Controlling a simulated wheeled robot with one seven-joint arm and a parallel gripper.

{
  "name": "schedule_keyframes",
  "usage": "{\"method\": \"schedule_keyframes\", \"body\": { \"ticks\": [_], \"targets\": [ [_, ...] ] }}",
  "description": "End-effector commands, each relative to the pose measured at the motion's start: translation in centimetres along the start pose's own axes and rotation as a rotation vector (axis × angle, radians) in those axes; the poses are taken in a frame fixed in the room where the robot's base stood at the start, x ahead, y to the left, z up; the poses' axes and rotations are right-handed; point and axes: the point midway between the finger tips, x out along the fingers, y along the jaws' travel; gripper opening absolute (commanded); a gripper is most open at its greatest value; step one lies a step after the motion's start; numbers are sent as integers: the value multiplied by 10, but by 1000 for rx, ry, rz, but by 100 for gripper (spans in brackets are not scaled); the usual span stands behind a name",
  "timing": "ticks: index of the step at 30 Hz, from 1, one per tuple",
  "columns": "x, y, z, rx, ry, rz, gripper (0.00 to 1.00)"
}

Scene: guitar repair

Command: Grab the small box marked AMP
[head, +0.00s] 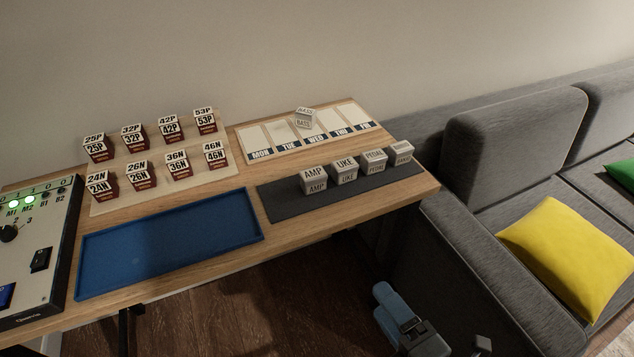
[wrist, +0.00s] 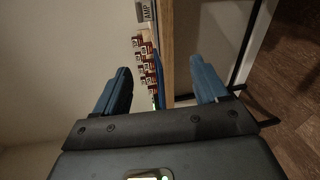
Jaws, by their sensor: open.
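The small white box marked AMP (head: 314,179) stands at the left end of a row of similar boxes on the dark grey mat (head: 283,208), near the front edge of the table. In the wrist view the AMP box (wrist: 144,11) shows at the top edge, partly cut off. My gripper (wrist: 160,82) is open, with its two blue fingers apart and nothing between them. In the head view my arm shows at the bottom, below and in front of the table's right end, apart from the box.
Boxes marked UKE (head: 345,171) and PEDAL (head: 373,162) stand close to the right of AMP. A BASS box (head: 304,117) sits on the weekday board (head: 260,140). A blue tray (head: 170,250) lies to the left. A grey sofa (head: 520,130) stands right of the table.

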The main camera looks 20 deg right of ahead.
Motion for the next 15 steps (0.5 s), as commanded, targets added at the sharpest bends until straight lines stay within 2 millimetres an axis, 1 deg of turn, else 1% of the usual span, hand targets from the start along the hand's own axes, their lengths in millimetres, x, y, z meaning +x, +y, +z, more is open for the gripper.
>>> {"method": "schedule_keyframes", "body": {
  "ticks": [1,2,3,5,6,9,12,15],
  "targets": [
    [28,-1,1,-147,-6,19,72],
    [41,-1,2,-239,-12,25,72],
    [60,-1,3,-363,-20,34,72],
    [88,2,6,-547,-36,46,72],
    [107,5,7,-667,-49,54,72],
    [149,15,11,-945,-85,64,72],
    [182,27,15,-1163,-120,69,72],
    [205,36,18,-1320,-148,68,72]
  ]
}}
